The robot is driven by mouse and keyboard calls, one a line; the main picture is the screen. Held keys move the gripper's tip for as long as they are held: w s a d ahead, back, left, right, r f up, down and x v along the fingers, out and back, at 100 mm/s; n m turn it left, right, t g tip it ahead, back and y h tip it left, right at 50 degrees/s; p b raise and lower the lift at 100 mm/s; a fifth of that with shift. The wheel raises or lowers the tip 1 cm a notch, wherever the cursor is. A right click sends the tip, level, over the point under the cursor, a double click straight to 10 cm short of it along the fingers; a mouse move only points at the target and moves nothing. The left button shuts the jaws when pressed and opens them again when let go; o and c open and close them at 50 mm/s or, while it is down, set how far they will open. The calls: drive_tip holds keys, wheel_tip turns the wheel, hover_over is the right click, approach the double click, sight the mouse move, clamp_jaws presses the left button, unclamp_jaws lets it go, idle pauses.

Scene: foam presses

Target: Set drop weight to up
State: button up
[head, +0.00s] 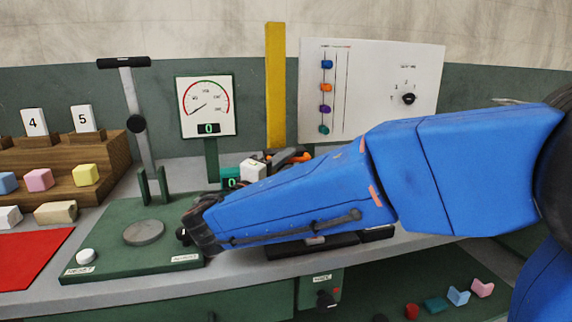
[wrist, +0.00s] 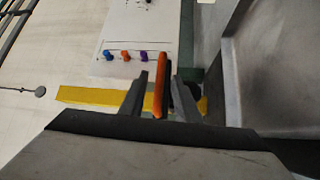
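No part is readably labelled drop weight. At the left, a press has a grey post (head: 142,95) with a black crossbar (head: 124,62) on top and a black round knob (head: 136,124) partway up. Below it a grey round plate (head: 144,232) sits on a green base (head: 110,250). My gripper (head: 287,156) is mostly hidden behind my blue arm in the head view, right of the press and in front of the yellow column. In the wrist view my gripper (wrist: 160,85) has its two grey fingers apart. A narrow orange bar (wrist: 160,92) shows between them; I cannot tell whether they touch it.
A white panel (head: 372,70) with coloured sliders and a black dial is behind my arm. A yellow column (head: 276,85) rises beside it. Wooden steps (head: 110,150) with blocks and a red mat (head: 30,258) lie left.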

drive_tip(key=shift+w, duration=0.1)
drive_tip(key=shift+c, duration=0.5)
clamp_jaws()
wheel_tip(320, 180, up, 25)
drive_tip(key=shift+f, duration=0.15)
drive_tip(key=shift+d, duration=0.1)
drive_tip(key=shift+o, duration=0.5)
unclamp_jaws()
drive_tip(key=v, duration=1.7)
drive_tip(key=shift+a, duration=0.2)
